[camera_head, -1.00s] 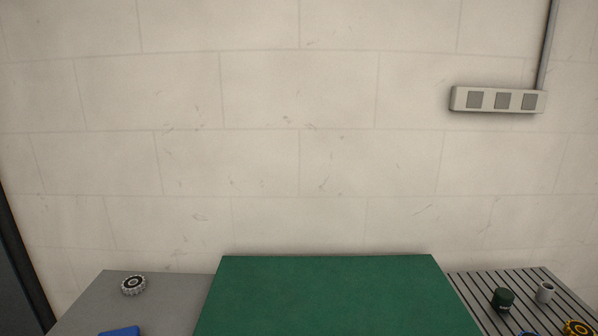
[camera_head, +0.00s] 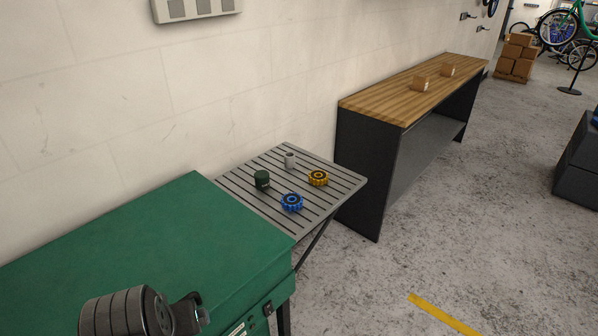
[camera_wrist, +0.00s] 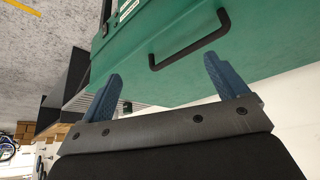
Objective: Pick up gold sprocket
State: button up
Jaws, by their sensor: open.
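The gold sprocket (camera_head: 318,178) lies flat on the grey slatted table (camera_head: 340,185), near its right side. My gripper (camera_wrist: 160,85) shows in the wrist view with its two blue fingers spread apart and nothing between them. The green cabinet's front and black handle (camera_wrist: 190,40) are beyond the fingers. In the head view part of my arm (camera_head: 140,312) shows at the lower left, over the green worktop, well away from the sprocket. The sprocket cannot be made out in the wrist view.
A blue sprocket (camera_head: 292,202), a dark green cup (camera_head: 262,180) and a small grey cup (camera_head: 290,159) stand near the gold sprocket. The green worktop (camera_head: 150,235) adjoins the slatted table on the left. A wood-topped bench (camera_head: 400,95) stands behind to the right. Open floor lies at right.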

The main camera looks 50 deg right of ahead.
jog(key=w+d+r+m+g+h, duration=0.1)
jog(key=w+d+r+m, duration=0.1)
jog(key=w+d+r, duration=0.5)
jog(key=w+d+r+m, duration=0.1)
jog(key=w+d+r, duration=0.1)
jog(key=w+d, duration=0.45)
jog(key=m+g+h, duration=0.2)
jog(key=m+g, duration=0.1)
jog(key=m, duration=0.4)
send_over(319, 175)
jog(key=a, duration=0.4)
jog(key=f, duration=1.1)
jog(key=s+f, duration=0.1)
jog(key=f, duration=0.4)
jog(key=shift+f, duration=0.2)
jog(key=shift+x, duration=3.15)
jog(key=shift+w, duration=0.2)
jog(key=shift+r, duration=0.1)
jog(key=c, duration=1.4)
